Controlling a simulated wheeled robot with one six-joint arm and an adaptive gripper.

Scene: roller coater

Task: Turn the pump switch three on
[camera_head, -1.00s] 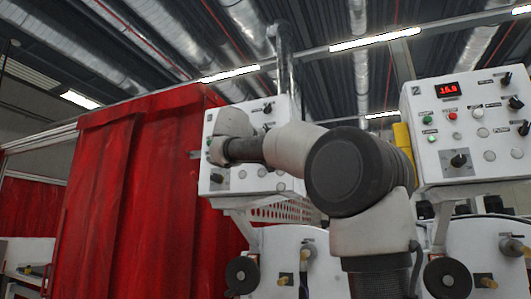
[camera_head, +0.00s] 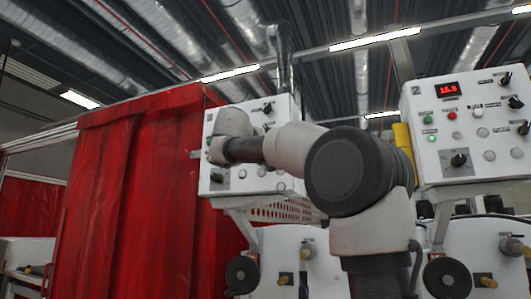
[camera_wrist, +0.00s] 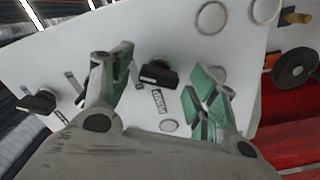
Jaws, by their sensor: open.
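In the wrist view my gripper (camera_wrist: 162,66) is open, with a green-padded finger on each side of a black switch knob (camera_wrist: 158,74). The knob stands on a white panel, with a small label (camera_wrist: 159,100) beside it that is too blurred to read in full. I cannot tell whether the fingers touch the knob. A second black knob (camera_wrist: 40,100) with labels is further left, outside the fingers. In the head view, my arm covers part of the left white control panel (camera_head: 217,174), and the fingers and the knob between them are hidden.
A right control panel (camera_head: 440,135) has a red display (camera_head: 448,90), buttons and black knobs. A red curtain (camera_head: 140,190) hangs left of the left panel. Round indicators (camera_wrist: 211,18) and a dark round handle (camera_wrist: 295,67) show in the wrist view.

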